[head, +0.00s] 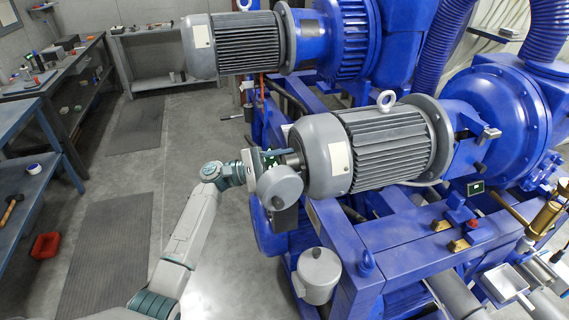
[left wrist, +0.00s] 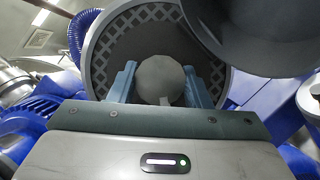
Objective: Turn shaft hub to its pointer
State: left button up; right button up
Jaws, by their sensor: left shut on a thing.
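The shaft hub (left wrist: 160,78) is a grey, round-faced piece at the centre of the motor's end grille in the left wrist view. In the head view it is a small grey stub (head: 291,160) at the left end of the lower grey motor (head: 380,150), mostly hidden by my gripper. My left gripper (head: 277,158) reaches it from the left. Its two blue-grey fingers (left wrist: 160,88) stand on either side of the hub, shut on it. I cannot make out the pointer or any mark on the hub. My right gripper is not in view.
A grey rounded body (head: 280,187) sits close below my left gripper. A second grey motor (head: 245,45) is above and behind. A blue frame (head: 375,235) carries the lower motor. A blue workbench (head: 25,140) stands at the left, with open floor (head: 130,180) between.

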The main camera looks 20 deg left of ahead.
pick_arm(q)
jog(key=shift+n, duration=0.3)
jog(key=o, duration=1)
jog(key=shift+f, duration=0.1)
jog(key=b+v, duration=0.5)
jog(key=v, duration=0.5)
jog(key=shift+a+f, duration=0.25)
jog(key=shift+a, duration=0.1)
jog(key=shift+s, duration=0.15)
